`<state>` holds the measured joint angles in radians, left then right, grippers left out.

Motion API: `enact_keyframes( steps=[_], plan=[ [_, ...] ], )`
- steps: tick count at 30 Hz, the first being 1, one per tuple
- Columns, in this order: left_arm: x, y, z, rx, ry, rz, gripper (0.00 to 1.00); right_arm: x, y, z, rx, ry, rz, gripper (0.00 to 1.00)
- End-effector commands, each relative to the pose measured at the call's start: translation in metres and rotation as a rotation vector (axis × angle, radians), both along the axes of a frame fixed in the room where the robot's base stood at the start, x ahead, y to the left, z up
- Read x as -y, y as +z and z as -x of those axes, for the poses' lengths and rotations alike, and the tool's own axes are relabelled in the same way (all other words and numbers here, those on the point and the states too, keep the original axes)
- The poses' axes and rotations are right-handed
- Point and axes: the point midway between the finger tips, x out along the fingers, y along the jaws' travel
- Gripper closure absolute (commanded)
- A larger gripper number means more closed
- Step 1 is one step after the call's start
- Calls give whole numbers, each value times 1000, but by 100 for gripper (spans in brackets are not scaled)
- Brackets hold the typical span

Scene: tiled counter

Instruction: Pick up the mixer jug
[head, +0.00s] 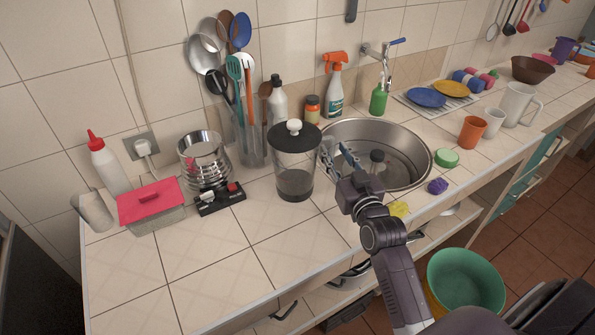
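The mixer jug (295,168) stands upright on the tiled counter, left of the sink. It is a see-through dark jug with a black lid, a white knob on top and a dark lower part. My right gripper (338,157) is just to the right of the jug, in front of the sink, with its fingers pointing up and left towards it. The fingers are apart, and nothing shows between them. A small gap seems to lie between the fingertips and the jug, but contact is hard to judge. My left gripper is not in view.
A metal appliance with a black switch panel (220,198) and a red-lidded box (152,206) stand left of the jug. A utensil holder (252,148) is behind it. The steel sink (420,150) lies right. The counter front left of the jug is clear.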

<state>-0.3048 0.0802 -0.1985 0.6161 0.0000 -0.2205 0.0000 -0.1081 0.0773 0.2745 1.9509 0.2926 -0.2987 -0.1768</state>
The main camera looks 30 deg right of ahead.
Motion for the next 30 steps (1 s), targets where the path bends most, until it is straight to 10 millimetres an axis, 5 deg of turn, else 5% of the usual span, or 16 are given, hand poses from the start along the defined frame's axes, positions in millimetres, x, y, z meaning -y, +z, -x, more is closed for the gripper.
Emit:
enact_keyframes(
  steps=[5,13,21,30],
  plan=[
    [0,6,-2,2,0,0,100,3,1,-19,0,2,0,71],
    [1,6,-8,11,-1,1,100,3,0,-22,0,3,1,71],
    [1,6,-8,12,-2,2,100,3,0,-21,-1,3,0,100],
    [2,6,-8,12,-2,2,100,3,0,-21,-1,3,0,100]
  ],
)
